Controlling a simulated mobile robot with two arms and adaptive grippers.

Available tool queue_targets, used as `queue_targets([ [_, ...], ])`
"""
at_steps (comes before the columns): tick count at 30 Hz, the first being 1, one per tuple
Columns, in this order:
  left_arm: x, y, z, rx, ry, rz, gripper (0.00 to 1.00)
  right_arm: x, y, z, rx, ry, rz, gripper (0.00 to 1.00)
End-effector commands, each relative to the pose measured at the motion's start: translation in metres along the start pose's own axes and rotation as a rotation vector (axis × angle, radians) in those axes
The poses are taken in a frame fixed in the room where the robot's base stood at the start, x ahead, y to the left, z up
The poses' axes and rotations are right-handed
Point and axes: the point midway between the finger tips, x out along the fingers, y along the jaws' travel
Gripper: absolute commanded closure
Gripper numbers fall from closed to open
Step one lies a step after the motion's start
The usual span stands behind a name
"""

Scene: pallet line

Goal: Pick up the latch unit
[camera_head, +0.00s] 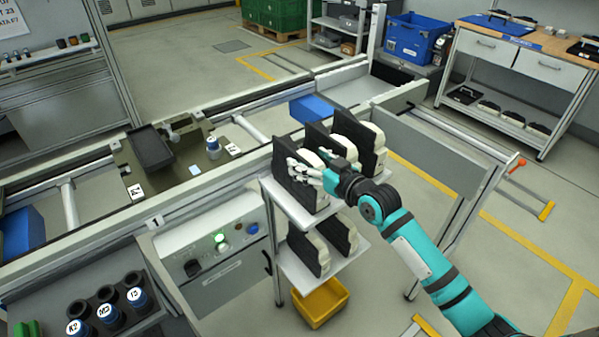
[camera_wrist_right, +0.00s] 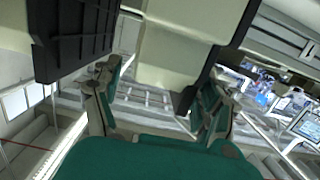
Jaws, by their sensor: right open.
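Several latch units, each a black plate with a cream body, stand upright on the upper shelf of a small rack. The nearest one (camera_head: 302,190) is at the left front, with others (camera_head: 345,135) behind it. My right gripper (camera_head: 312,172) is at the nearest unit, its fingers partly covering the cream body. In the right wrist view the fingers of my right gripper (camera_wrist_right: 155,95) are spread apart, with a cream body (camera_wrist_right: 185,45) and black plates above and between them. Whether they touch it I cannot tell. My left gripper is out of view.
More such units (camera_head: 337,232) stand on the lower shelf, above a yellow bin (camera_head: 322,302). A conveyor pallet (camera_head: 200,180) with a black part lies to the left. A control box (camera_head: 215,250) is beside the rack. A grey panel (camera_head: 430,140) stands at right.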

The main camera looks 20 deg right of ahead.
Motion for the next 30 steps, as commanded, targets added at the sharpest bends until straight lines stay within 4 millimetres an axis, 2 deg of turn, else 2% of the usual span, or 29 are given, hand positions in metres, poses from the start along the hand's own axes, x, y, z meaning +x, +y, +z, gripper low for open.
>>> queue_targets([
  [3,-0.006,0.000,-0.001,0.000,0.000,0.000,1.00,0.018,0.001,-0.002,0.001,0.001,0.000,0.24],
  [6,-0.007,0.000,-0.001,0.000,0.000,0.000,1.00,0.027,0.001,-0.001,0.001,0.001,0.000,0.24],
  [14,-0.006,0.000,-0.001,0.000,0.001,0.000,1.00,0.030,0.000,0.000,0.000,0.000,0.000,0.24],
  [17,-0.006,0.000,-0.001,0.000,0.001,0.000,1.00,0.030,0.001,0.000,0.000,0.000,0.000,0.34],
  [30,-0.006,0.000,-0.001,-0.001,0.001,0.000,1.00,0.030,0.001,0.001,-0.001,-0.001,0.001,0.92],
])
